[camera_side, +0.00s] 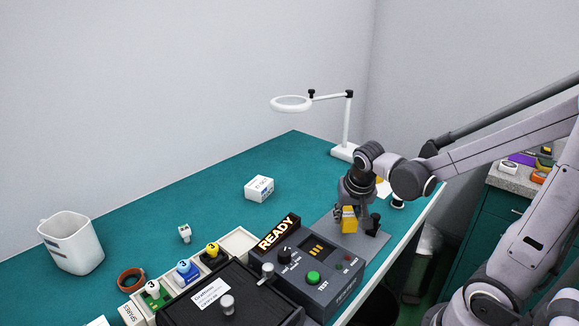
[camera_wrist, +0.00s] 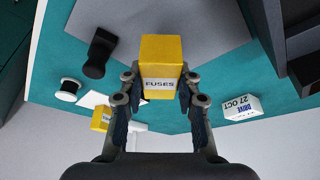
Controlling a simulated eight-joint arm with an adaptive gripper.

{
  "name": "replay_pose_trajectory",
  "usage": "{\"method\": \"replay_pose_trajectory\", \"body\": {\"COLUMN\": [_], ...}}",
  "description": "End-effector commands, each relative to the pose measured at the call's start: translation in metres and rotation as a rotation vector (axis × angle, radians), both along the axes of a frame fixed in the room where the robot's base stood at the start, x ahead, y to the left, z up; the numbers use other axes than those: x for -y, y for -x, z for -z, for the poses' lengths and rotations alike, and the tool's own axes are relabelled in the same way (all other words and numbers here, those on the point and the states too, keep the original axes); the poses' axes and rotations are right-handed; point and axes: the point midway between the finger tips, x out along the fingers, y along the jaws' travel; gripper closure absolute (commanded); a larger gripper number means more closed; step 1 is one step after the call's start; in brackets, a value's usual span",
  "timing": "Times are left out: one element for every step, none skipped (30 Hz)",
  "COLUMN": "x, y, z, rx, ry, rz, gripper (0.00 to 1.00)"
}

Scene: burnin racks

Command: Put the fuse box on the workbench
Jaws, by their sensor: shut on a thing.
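The fuse box is a small yellow box labelled FUSES (camera_wrist: 160,70), upright between my fingers in the wrist view. It also shows in the side view (camera_side: 349,220) under my gripper (camera_side: 349,208). My gripper, also in the wrist view (camera_wrist: 157,88), is shut on it. The box is over or near the grey plate (camera_side: 325,236) right of the tester; I cannot tell whether it touches anything. The workbench (camera_side: 215,222) has a teal top. A second yellow box (camera_wrist: 102,118) lies on a white sheet in the wrist view.
A black knob-like piece (camera_side: 373,224) and a white spool (camera_side: 397,204) stand close to my gripper. The tester with a READY sign (camera_side: 279,233) is to its left. A white box (camera_side: 259,188) and magnifier lamp (camera_side: 347,125) stand behind. The bench's middle is largely clear.

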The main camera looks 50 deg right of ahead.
Motion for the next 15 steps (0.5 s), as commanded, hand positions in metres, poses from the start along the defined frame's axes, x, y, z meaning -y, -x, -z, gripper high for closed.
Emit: {"method": "replay_pose_trajectory", "body": {"x": [-0.001, -0.001, -0.001, -0.001, -0.001, -0.001, -0.001, -0.001, -0.001, -0.001, 0.0, -0.001, 0.0, 0.0, -0.001], "y": [-0.001, -0.001, -0.001, -0.001, -0.001, -0.001, -0.001, -0.001, -0.001, -0.001, -0.002, -0.001, -0.001, -0.001, -0.001], "z": [0.001, 0.003, 0.005, 0.007, 0.01, 0.014, 0.017, 0.021, 0.025, 0.028, 0.031, 0.034, 0.036, 0.037, 0.039], "rx": [0.0, 0.0, 0.0, 0.0, 0.0, -0.001, 0.0, 0.0, 0.0, 0.0, 0.0, 0.0, 0.0, 0.0, 0.0], "ry": [0.0, 0.0, 0.0, 0.0, 0.0, -0.001, 0.0, 0.0, 0.0, 0.0, 0.0, 0.0, 0.0, 0.0, 0.0], "rz": [-0.001, -0.001, 0.0, 0.0, 0.0, 0.0, 0.0, 0.0, 0.0, 0.0, 0.0, 0.0, 0.0, 0.0, 0.0], "gripper": [1.0, 1.0, 1.0, 1.0, 1.0, 1.0, 1.0, 1.0, 1.0, 1.0, 1.0, 1.0, 1.0, 1.0, 1.0]}}
